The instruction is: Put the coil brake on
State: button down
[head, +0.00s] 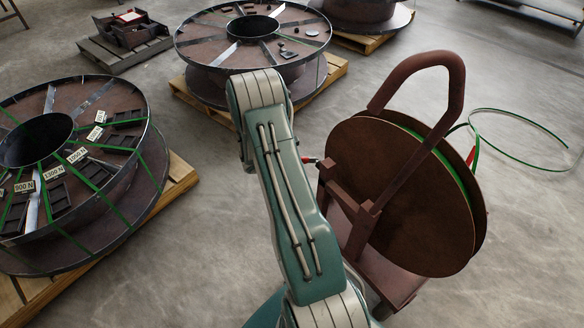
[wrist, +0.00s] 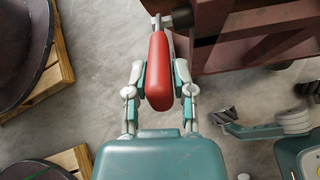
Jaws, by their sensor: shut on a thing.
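The brown strapping cart (head: 365,262) stands right of my arm in the head view, with a large arched handle. It carries a strap coil (head: 410,200) between round brown discs. A lever with a red grip (wrist: 159,70) sticks out from the cart's side in the wrist view, its grey shaft running to a pivot at the brown frame (wrist: 235,35). My gripper (wrist: 160,76) is shut on the red grip, one finger on each side. In the head view my arm hides the gripper, and only a small red and grey bit shows beside the cart.
A steel reel (head: 100,90) with labelled dark trays lies on a pallet at left. Another reel (head: 215,50) stands behind my arm on a pallet. A loose green strap (head: 520,112) loops out right of the cart. Open concrete floor lies at right.

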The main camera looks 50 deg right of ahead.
jog(key=d+r+y, duration=0.2)
jog(key=shift+s+r+y, duration=0.1)
jog(key=shift+r+y, duration=0.05)
jog(key=shift+y, duration=0.15)
jog(key=shift+s+d+r+t+y, duration=0.15)
jog(key=shift+d+r+t+y, duration=0.25)
jog(key=shift+d+y, duration=0.5)
jog(key=shift+r, duration=0.1)
jog(key=c, duration=0.5)
grip_release()
jog(key=shift+d, duration=0.1)
jog(key=v, duration=1.1)
jog(key=shift+r, duration=0.35)
